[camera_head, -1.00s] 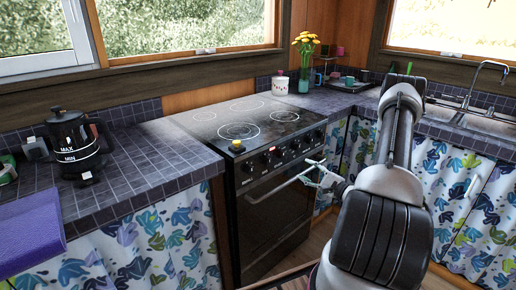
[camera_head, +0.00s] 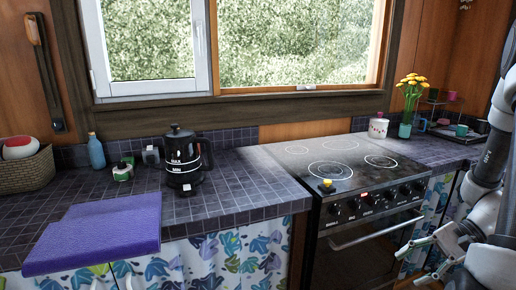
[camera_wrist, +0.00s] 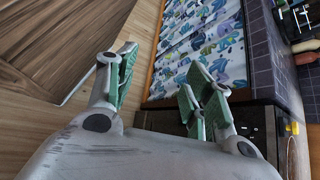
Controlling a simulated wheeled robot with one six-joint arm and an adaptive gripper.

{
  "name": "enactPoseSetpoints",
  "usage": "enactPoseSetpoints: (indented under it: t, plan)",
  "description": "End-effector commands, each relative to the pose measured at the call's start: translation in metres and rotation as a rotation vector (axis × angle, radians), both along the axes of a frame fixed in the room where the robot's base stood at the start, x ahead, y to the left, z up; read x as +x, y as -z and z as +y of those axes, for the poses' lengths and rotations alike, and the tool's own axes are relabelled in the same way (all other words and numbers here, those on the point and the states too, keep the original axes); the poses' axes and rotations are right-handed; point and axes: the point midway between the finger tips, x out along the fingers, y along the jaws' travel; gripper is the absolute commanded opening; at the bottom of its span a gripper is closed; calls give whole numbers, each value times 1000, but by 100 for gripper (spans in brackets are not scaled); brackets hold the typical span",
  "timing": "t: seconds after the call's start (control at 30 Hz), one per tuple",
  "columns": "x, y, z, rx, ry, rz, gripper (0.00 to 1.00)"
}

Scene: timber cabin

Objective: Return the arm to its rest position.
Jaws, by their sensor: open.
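My gripper (camera_head: 428,242) is at the lower right of the head view, in front of the oven's right side. Its fingers are apart, and nothing shows between them. In the wrist view my gripper (camera_wrist: 160,85) also shows spread green-padded fingers, with wooden floor and the patterned curtain (camera_wrist: 200,45) beyond them. My arm runs up the right edge of the head view and is partly cut off by the frame.
The black stove (camera_head: 345,165) stands beside the tiled counter (camera_head: 245,190). On the counter are a black kettle (camera_head: 184,165), a purple slab-like item (camera_head: 100,228) overhanging the front edge, a blue bottle (camera_head: 96,151) and a basket (camera_head: 28,172).

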Motion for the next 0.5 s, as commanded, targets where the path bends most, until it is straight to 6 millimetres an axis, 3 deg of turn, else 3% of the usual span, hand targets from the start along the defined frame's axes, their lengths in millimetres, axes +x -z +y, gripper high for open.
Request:
enactPoseSetpoints:
  t: [0.2,0.5]
  plan:
    - [-36,-61,-16,-356,-329,-77,52]
    - [-52,-147,-28,-791,-672,-352,52]
